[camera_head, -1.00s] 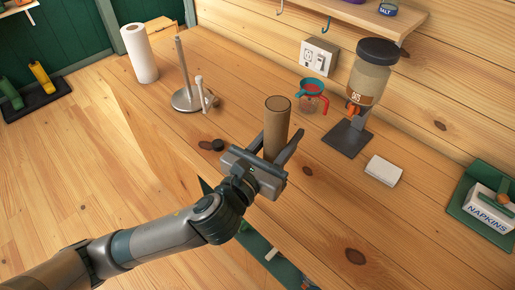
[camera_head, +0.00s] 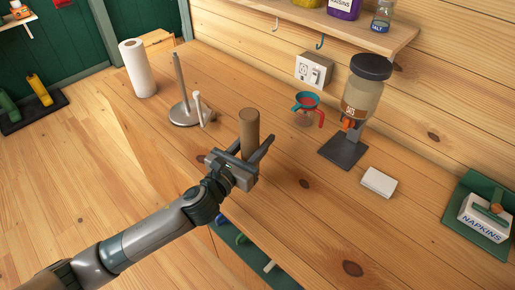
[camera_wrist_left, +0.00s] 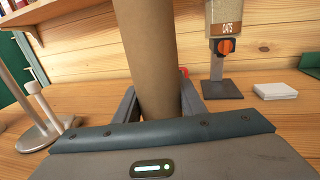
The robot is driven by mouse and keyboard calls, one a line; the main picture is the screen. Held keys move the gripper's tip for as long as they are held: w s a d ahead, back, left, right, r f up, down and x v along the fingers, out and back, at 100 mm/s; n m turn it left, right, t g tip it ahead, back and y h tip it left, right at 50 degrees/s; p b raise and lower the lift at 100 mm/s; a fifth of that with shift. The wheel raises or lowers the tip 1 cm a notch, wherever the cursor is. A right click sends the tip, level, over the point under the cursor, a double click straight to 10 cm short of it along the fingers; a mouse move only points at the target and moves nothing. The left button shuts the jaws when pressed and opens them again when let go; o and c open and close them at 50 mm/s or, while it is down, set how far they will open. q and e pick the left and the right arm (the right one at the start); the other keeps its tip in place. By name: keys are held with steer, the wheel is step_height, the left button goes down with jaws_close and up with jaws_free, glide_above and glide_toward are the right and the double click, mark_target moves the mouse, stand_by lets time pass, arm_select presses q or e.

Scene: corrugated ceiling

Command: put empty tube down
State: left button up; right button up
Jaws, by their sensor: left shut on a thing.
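The empty tube (camera_head: 249,130) is a brown cardboard cylinder, held upright over the wooden counter (camera_head: 310,215). My left gripper (camera_head: 258,152) is shut on it near its lower part. In the left wrist view the tube (camera_wrist_left: 150,60) stands between the two fingers of the left gripper (camera_wrist_left: 160,105). The tube's lower end is hidden by the gripper, so I cannot tell if it touches the counter. My right gripper is not in view.
A paper towel holder (camera_head: 184,112) and a white paper roll (camera_head: 138,68) stand at the left. Behind the tube are a red and teal cup with funnel (camera_head: 307,105) and an oats dispenser (camera_head: 360,95). A white block (camera_head: 379,182) and napkins (camera_head: 486,217) lie right. The front counter is clear.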

arm_select(q)
step_height(320, 180, down, 4)
stand_by(0.5)
steer(key=shift+f, duration=0.15)
steer(key=o, duration=1)
steer(key=b+v, duration=0.2)
steer(key=v, duration=1)
steer(key=shift+r, duration=0.2)
